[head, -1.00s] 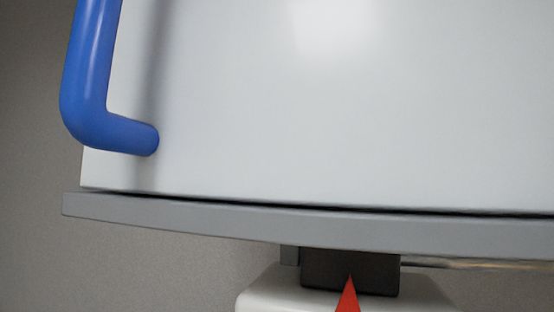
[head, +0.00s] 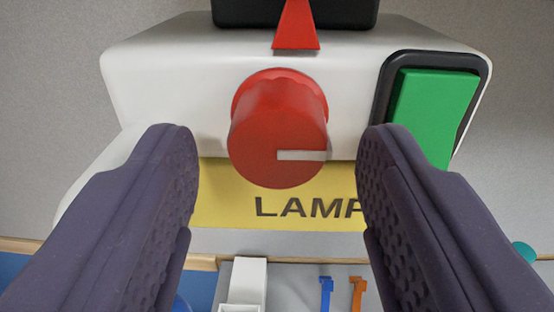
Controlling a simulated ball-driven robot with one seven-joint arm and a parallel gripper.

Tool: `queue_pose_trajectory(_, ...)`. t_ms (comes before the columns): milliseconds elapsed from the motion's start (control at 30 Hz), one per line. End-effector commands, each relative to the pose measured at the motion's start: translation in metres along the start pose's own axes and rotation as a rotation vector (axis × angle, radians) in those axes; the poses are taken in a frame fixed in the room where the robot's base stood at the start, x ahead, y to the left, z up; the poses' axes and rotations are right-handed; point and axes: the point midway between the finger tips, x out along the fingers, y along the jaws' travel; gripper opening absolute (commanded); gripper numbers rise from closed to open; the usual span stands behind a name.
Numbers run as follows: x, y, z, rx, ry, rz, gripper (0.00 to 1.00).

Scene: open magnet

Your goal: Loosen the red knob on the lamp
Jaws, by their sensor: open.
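The red knob (head: 278,125) sits on the front of the white lamp housing (head: 190,60), in the upper middle of the head view. Its white pointer line lies level and points right. A red triangle marker (head: 297,28) is above the knob. A yellow label (head: 225,200) reading "LAMP" is below it, its right end hidden by a finger. My gripper (head: 278,165) is open. One dark purple finger is on each side of the knob, with a gap showing between each finger and the knob. Nothing is between the fingertips except the view of the knob and label.
A green rocker switch (head: 435,110) in a black frame is right of the knob, close above my right finger. Below are a white block (head: 247,282), a blue hook (head: 326,293) and an orange hook (head: 358,293). A grey wall is behind.

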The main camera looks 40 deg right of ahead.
Motion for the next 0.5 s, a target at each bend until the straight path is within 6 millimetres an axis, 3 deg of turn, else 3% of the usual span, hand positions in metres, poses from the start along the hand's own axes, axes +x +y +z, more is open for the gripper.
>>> queue_pose_trajectory(33, -0.0002, 0.0, 0.0, 0.0, 0.0, 0.0, 0.5)
queue_pose_trajectory(200, -0.0004, -0.0001, -0.0001, 0.0, 0.0, 0.0, 0.11)
queue_pose_trajectory(267, -0.0004, -0.0001, -0.0001, 0.0, 0.0, -0.001, 0.01)
queue_pose_trajectory(500, -0.0006, -0.0001, 0.0001, -0.02, -0.001, -0.001, 0.01)
